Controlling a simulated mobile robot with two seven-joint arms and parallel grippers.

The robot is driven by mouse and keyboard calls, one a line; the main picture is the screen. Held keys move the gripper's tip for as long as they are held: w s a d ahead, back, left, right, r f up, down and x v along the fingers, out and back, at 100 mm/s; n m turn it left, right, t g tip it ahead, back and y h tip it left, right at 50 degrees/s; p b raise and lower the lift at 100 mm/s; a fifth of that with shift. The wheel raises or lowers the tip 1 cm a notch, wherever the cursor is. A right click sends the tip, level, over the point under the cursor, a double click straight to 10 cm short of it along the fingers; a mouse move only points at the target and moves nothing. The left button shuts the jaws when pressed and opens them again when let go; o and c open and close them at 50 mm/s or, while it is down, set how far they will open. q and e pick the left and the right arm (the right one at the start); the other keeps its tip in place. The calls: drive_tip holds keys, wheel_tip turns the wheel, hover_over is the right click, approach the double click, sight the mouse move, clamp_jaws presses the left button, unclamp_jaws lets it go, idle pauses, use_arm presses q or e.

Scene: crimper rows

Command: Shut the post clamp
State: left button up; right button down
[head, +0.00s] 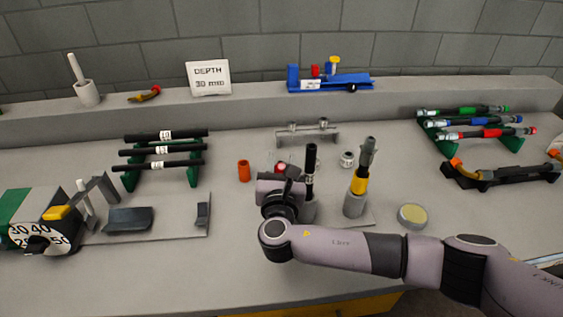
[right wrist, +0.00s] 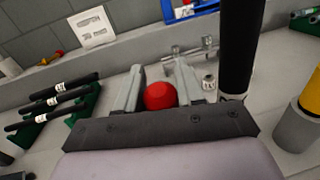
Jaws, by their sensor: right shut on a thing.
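My right gripper (head: 281,172) is at the middle of the bench, just left of a black upright post (head: 311,165). In the right wrist view its two grey fingers (right wrist: 160,88) are closed on a round red knob (right wrist: 160,97). The knob also shows at the fingers in the head view (head: 280,167). The black post (right wrist: 237,50) stands in a grey holder (head: 309,207), which I take to be the post clamp. My wrist hides the holder's left side and whatever joins the knob to it. My left gripper is out of view.
A grey holder (head: 354,206) with a yellow-banded post (head: 359,183) stands to the right. A round yellow-topped tin (head: 412,216) is further right. An orange cylinder (head: 244,171) stands left of my gripper. Black rods (head: 163,151) lie on a green rack at the left.

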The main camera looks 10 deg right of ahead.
drive_tip(key=shift+s+f+t+b, duration=0.3)
drive_tip(key=shift+f+b, duration=0.05)
drive_tip(key=shift+b, duration=0.25)
drive_tip(key=s+t+b, duration=0.1)
drive_tip(key=b, duration=0.2)
drive_tip(key=s+t+b, duration=0.2)
drive_tip(key=s+f+m+t+h+b, duration=0.1)
drive_tip(key=t+b, duration=0.1)
drive_tip(key=b, duration=0.1)
drive_tip(key=shift+s+b, duration=0.2)
drive_tip(key=shift+b, duration=0.15)
drive_tip(key=c, duration=0.8)
unclamp_jaws()
drive_tip(key=shift+b+v, duration=0.5)
drive_tip(key=shift+v, duration=3.05)
